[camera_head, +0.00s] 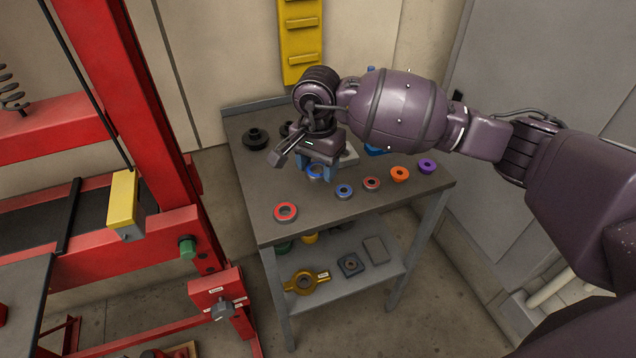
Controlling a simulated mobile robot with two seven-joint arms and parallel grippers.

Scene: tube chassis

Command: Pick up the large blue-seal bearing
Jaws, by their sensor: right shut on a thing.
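The large blue-seal bearing (316,173) is a metal ring with a blue seal, on or just above the grey table (325,222); I cannot tell whether it touches the top. My right gripper (317,170) points down from above and is shut on this bearing, its blue-tipped fingers at either side. The gripper body hides the bearing's far part. A smaller blue-seal bearing (344,191) lies just right of and nearer than it. My left gripper is not in view.
A large red-seal bearing (286,212), a small red-seal bearing (371,184), an orange ring (400,174) and a purple ring (427,166) lie on the table. A black flanged part (255,139) is at the back left. A red press frame (165,130) stands left.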

